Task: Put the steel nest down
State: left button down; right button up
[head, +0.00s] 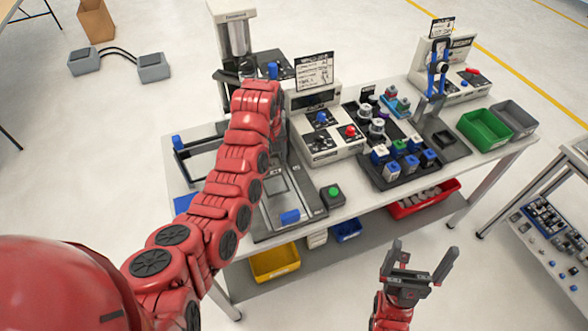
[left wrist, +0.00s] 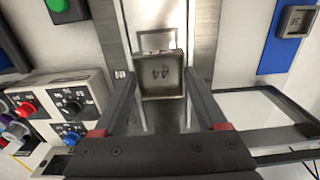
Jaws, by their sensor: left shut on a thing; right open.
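My left gripper (left wrist: 160,84) is shut on the steel nest (left wrist: 160,70), a square grey metal block marked 44. In the left wrist view the nest sits between the fingertips, above a steel strip (left wrist: 186,25) of the bench fixture. I cannot tell whether it touches the strip. In the head view my red left arm reaches over the bench to the press (head: 235,38), and the arm hides the left gripper's fingers and the nest. My right gripper (head: 420,262) is open and empty, in front of the bench.
A similar block (left wrist: 294,20) marked 36 sits on a blue mat (left wrist: 272,58). A green button box (head: 332,195) stands near the bench's front edge. Control boxes (head: 325,125), a dark tray of small parts (head: 402,180) and green and grey bins (head: 484,130) fill the right side.

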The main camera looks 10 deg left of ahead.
aim_at(273, 165)
pick_arm(q)
notch_tip(273, 165, down, 5)
jog(key=b, duration=0.2)
jog(key=shift+d+b, duration=0.1)
jog(key=shift+b, duration=0.3)
notch_tip(273, 165, down, 4)
jog(key=shift+s+f+p, duration=0.1)
jog(key=shift+p, duration=1)
jog(key=shift+f, duration=0.2)
jog(key=shift+f, duration=0.1)
grip_release()
notch_tip(273, 165, up, 5)
jog(key=shift+f+b, duration=0.15)
jog(key=shift+b, duration=0.7)
notch_tip(273, 165, up, 7)
jog(key=p, duration=0.3)
jog(key=shift+p, duration=0.4)
jog(key=shift+r, duration=0.25)
